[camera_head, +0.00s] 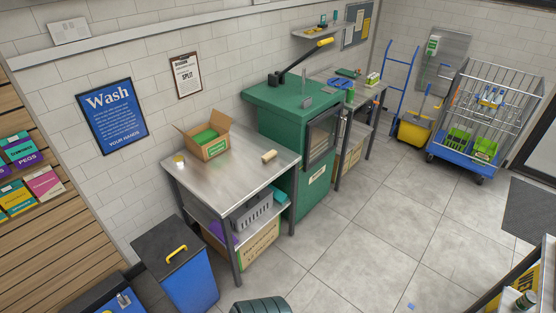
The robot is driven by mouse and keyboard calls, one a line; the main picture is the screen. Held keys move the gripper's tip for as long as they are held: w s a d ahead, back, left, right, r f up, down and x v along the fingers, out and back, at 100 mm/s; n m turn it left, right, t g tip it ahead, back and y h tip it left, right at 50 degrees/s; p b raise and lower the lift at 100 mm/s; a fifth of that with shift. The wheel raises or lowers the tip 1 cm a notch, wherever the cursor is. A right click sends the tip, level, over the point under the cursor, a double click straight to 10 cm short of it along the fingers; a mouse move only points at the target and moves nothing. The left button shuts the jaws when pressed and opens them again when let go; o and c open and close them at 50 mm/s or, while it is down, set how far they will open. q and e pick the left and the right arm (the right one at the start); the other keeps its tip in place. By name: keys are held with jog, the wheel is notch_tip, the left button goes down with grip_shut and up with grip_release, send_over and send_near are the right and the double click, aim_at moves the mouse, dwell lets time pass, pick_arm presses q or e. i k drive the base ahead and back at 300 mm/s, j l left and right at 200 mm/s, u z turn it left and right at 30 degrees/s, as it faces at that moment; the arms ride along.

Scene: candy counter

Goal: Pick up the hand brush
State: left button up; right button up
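A small tan object (269,156), which looks like the hand brush, lies near the right edge of the steel table (225,178). It is too small to make out bristles or a handle for sure. Nothing is touching it from above. Neither of my grippers is in the head view.
An open cardboard box (211,150) with green contents and a small yellowish cup (179,161) are on the same table. A green machine (285,120) stands right of it. A blue bin (184,275) stands in front at left. The tiled floor (355,240) is mostly clear.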

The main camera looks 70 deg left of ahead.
aim_at(270, 155)
jog(key=u, duration=2.55)
jog(key=i+u, duration=0.1)
jog(key=u, duration=0.25)
jog(key=i+l+u, duration=0.1)
jog(key=u, duration=0.3)
jog(key=l+u, duration=0.1)
jog(key=u, duration=0.25)
jog(key=i+l, duration=0.05)
